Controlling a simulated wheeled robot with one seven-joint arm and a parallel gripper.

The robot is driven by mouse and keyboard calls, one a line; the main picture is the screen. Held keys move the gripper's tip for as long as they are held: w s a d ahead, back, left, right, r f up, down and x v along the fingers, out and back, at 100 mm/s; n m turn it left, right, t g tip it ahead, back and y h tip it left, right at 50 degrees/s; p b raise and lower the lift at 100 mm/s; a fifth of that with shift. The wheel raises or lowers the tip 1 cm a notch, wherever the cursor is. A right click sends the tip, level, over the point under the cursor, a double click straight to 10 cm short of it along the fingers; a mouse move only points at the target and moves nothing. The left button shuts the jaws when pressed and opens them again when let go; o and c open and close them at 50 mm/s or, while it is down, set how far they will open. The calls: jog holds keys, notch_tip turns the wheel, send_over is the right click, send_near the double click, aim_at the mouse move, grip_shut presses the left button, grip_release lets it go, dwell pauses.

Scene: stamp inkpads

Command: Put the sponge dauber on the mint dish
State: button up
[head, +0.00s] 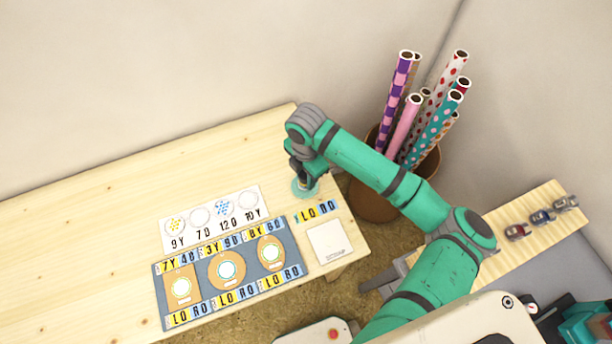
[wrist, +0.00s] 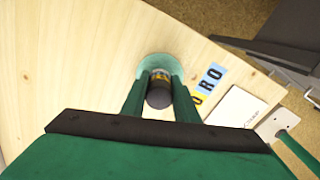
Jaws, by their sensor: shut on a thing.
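The mint dish (head: 301,191) is a round pale green dish on the light wooden table, near its right end. It also shows in the wrist view (wrist: 160,61). My gripper (head: 305,181) points down over the dish. In the wrist view my gripper (wrist: 160,92) is shut on the sponge dauber (wrist: 159,90), which has a dark round end and a yellow band. The dauber is over the dish in that view; the contact between them is hidden. In the head view the gripper hides most of the dauber.
A letter strip (head: 318,210) and a white card (head: 329,246) lie near the dish. A blue-grey mat (head: 206,273) with several stamp pieces and a white chart (head: 192,240) lie left. A bin of wrapping rolls (head: 375,199) stands behind my arm. The table's left part is clear.

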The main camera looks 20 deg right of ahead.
jog(key=o, duration=0.9)
jog(key=shift+f, duration=0.1)
